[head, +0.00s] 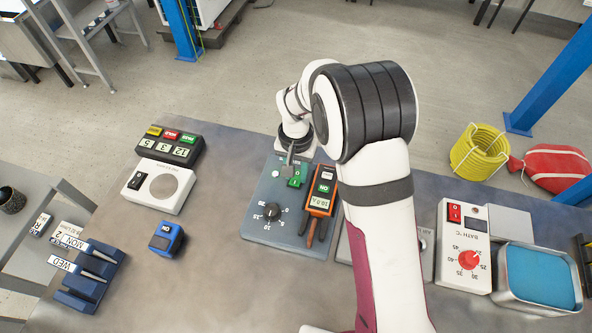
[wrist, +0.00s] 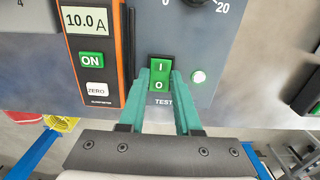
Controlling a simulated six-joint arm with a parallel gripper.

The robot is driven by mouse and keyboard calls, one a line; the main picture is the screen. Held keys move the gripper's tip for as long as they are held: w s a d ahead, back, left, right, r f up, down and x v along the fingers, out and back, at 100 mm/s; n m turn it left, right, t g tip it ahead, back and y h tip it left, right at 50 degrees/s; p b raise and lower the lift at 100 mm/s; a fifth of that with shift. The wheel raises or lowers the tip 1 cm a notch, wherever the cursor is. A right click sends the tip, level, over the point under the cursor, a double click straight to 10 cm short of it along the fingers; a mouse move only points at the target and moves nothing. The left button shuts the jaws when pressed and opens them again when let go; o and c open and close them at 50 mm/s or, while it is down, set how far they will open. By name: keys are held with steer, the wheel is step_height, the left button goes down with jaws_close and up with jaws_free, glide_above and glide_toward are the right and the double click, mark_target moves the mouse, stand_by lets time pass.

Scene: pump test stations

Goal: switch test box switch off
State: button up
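The test box (head: 256,209) is a blue-grey panel on the bench with a black dial knob (head: 272,211). Its green rocker switch (wrist: 159,73), marked I and O above the word TEST, is near the panel's edge; it also shows in the head view (head: 297,177). Which side is pressed I cannot tell for sure. A round pale greenish lamp (wrist: 198,76) is beside the switch. My gripper (wrist: 160,75) has two teal fingers apart, one on each side of the switch, with nothing held between them. Whether they touch the panel is unclear. My gripper (head: 289,163) is small in the head view.
An orange clamp meter (head: 320,199) reading 10.0 A lies close beside the switch. A bath control (head: 464,222) with a red switch stands at the right. At the left are a timer (head: 170,146), a white box (head: 140,198) and a blue device (head: 166,238). Bare bench lies between.

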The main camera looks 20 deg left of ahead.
jaws_close()
steer(key=shift+w+g, duration=0.25)
steer(key=shift+g, duration=0.35)
steer(key=shift+w+g, duration=0.2)
steer(key=shift+g, duration=0.9)
steer(key=o, duration=0.5)
jaws_free()
